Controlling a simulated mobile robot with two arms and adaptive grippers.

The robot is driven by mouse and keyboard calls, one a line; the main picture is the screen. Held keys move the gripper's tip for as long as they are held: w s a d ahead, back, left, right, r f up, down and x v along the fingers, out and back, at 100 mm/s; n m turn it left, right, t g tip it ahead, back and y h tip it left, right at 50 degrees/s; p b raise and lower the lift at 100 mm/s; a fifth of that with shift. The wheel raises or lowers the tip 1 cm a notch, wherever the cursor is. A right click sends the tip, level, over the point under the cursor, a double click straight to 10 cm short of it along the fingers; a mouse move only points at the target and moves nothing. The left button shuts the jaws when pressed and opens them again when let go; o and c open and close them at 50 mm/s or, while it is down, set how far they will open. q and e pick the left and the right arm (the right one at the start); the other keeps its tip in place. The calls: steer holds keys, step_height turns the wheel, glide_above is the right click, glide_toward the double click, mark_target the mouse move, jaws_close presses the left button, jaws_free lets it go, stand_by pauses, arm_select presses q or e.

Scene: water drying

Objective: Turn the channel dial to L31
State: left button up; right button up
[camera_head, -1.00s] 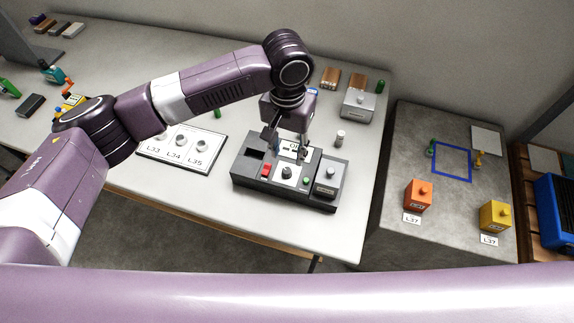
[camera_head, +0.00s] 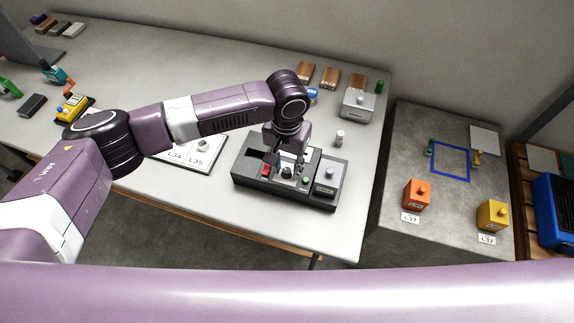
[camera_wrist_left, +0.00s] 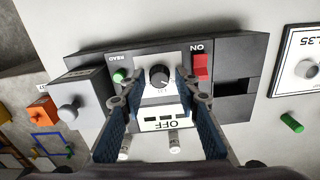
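The channel dial (camera_wrist_left: 160,77) is a round black knob on a white plate of the dark grey console (camera_head: 250,180). In the head view the dial (camera_head: 287,172) shows just below the fingers. A label under it in the wrist view is too small to read. My left gripper (camera_wrist_left: 160,100) is open and empty, pointing at the console, its fingers spread to either side of the dial's plate. The left gripper (camera_head: 290,158) hides part of the console in the head view. I cannot tell whether it touches anything. My right gripper is not in view.
The console has a red switch (camera_wrist_left: 201,67) by "ON", a green button (camera_wrist_left: 119,76) by "READ", a display plate with "OFF" (camera_wrist_left: 165,125), and a grey knobbed block (camera_head: 329,176). A labelled white board (camera_head: 205,165) lies left; a small cylinder (camera_head: 340,138) stands behind.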

arm_select(q)
jaws_close()
steer(key=shift+r+m+p, duration=0.15)
steer(key=shift+m+p, duration=0.55)
steer(key=shift+p, duration=0.05)
steer(key=m+p, duration=0.2)
steer(key=shift+d+m, duration=0.1)
steer(key=shift+m, duration=0.2)
steer(key=m+p, duration=0.1)
steer(key=m, duration=0.2)
steer(key=shift+p, duration=0.35)
steer(key=m+p, duration=0.1)
steer(key=m, duration=0.3)
steer(key=shift+m, duration=0.3)
